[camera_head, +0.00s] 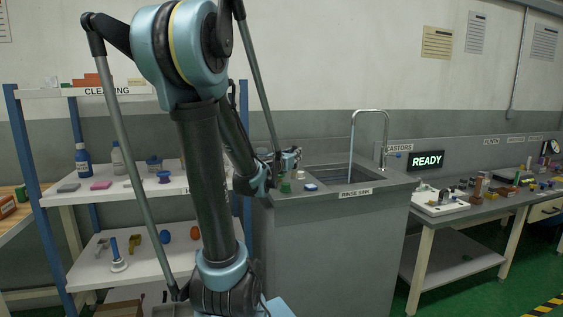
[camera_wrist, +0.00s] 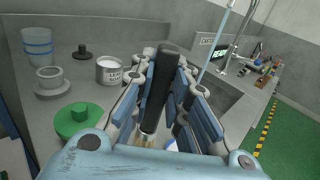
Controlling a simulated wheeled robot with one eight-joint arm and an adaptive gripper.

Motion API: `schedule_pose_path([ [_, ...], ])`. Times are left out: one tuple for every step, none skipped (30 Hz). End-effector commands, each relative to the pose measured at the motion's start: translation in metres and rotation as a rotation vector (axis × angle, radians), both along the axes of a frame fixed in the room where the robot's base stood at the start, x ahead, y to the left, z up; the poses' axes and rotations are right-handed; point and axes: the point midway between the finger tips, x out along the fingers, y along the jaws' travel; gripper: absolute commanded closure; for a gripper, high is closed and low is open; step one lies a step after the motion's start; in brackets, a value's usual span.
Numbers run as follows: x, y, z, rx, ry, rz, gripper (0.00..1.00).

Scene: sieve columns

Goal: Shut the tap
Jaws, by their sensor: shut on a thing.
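The tap (camera_head: 386,130) is a tall grey gooseneck at the back right of the rinse sink (camera_head: 325,172). A thin pale line, which looks like running water, drops from its spout into the basin; a pale blue streak (camera_wrist: 215,45) also shows in the wrist view. My gripper (camera_head: 291,158) is over the counter left of the basin, apart from the tap. In the wrist view, my gripper (camera_wrist: 166,62) is shut on a dark upright bar (camera_wrist: 158,90) with a pale lower end. The fingers partly hide it.
On the counter left of the basin are a green round piece with a knob (camera_wrist: 78,118), a white labelled can (camera_wrist: 110,70), a grey ringed piece (camera_wrist: 50,82) and a blue-banded cup (camera_wrist: 38,45). A shelf (camera_head: 120,190) stands left; a cluttered bench (camera_head: 480,205) stands right.

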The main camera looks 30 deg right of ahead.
Motion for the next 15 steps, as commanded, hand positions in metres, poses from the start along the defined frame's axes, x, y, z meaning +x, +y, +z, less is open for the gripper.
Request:
schedule_pose_path([
  [0.009,-0.004,0.0,0.0,0.0,-0.001,1.0],
  [0.014,-0.006,0.0,0.0,0.0,-0.001,1.0],
  [0.02,-0.008,0.0,0.0,0.0,-0.002,1.0],
  [0.025,-0.009,0.0,0.0,0.0,-0.003,1.0],
  [0.029,-0.011,0.0,0.0,0.0,-0.004,1.0],
  [0.036,-0.013,0.0,0.0,0.0,-0.004,1.0],
  [0.041,-0.014,0.0,0.0,0.0,-0.004,1.0],
  [0.047,-0.015,0.0,0.0,0.0,-0.004,1.0],
  [0.053,-0.017,0.0,0.0,0.0,-0.005,1.0],
  [0.058,-0.018,0.0,0.0,0.0,-0.005,1.0],
  [0.064,-0.02,0.0,0.0,0.0,-0.005,1.0],
  [0.071,-0.021,0.0,0.0,0.0,-0.005,1.0],
  [0.077,-0.023,0.0,0.0,0.0,-0.005,1.0],
  [0.082,-0.024,0.0,0.0,0.0,-0.006,1.0],
  [0.089,-0.026,0.0,0.0,0.0,-0.005,1.0],
])
